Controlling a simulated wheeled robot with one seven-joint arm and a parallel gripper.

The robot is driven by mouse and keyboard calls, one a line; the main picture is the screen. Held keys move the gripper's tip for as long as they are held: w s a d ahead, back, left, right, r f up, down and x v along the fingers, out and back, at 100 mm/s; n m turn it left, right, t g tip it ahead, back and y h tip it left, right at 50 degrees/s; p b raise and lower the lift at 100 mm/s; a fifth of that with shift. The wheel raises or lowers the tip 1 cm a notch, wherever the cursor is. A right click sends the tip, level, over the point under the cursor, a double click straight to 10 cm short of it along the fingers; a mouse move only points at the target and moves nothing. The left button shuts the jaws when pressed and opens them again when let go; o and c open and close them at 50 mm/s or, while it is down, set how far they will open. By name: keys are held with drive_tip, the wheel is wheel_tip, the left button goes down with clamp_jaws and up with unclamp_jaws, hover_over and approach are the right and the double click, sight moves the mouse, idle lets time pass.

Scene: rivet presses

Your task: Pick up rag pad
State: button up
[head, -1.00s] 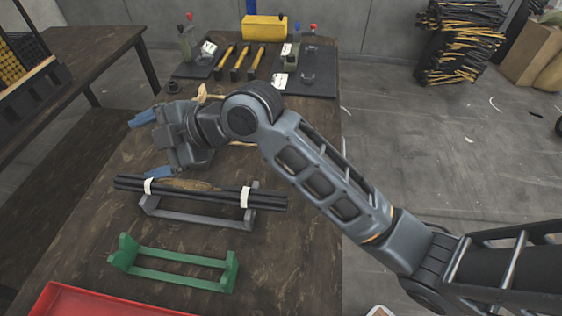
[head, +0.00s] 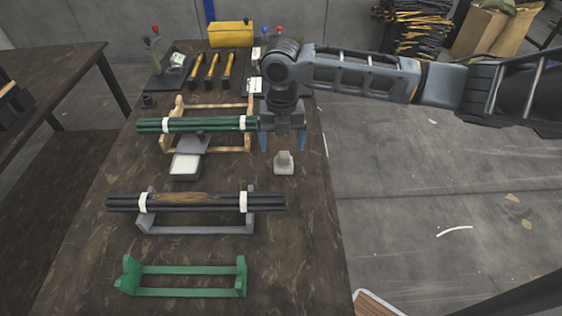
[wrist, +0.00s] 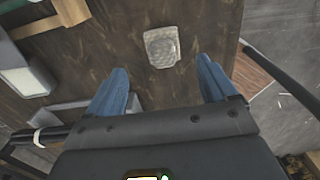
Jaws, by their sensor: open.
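The rag pad (head: 284,168) is a small, pale grey block with a raised top, lying on the dark table right of the white-topped box. In the wrist view the pad (wrist: 162,47) shows from above, beyond the fingertips and roughly between them in line. My gripper (head: 283,146) points down over the pad, with its blue fingers spread to either side in the head view. In the wrist view my gripper (wrist: 162,72) is open with nothing between the fingers. The height of the fingertips above the pad is hard to tell.
Left of the pad are a white-topped box (head: 185,167) and a wooden rack (head: 176,105) with green rods. Nearer stand a grey cradle (head: 195,230) with black rods and an empty green cradle (head: 190,292). Yellow-handled tools (head: 212,70) lie at the back.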

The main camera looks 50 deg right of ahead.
sight(284, 154)
drive_tip(key=f, duration=0.3)
drive_tip(key=f+p, duration=0.1)
drive_tip(key=f, duration=0.2)
drive_tip(key=shift+s+d+f, duration=0.15)
drive_tip(key=shift+d+f, duration=0.05)
drive_tip(key=shift+c, duration=0.5)
drive_tip(key=c, duration=1)
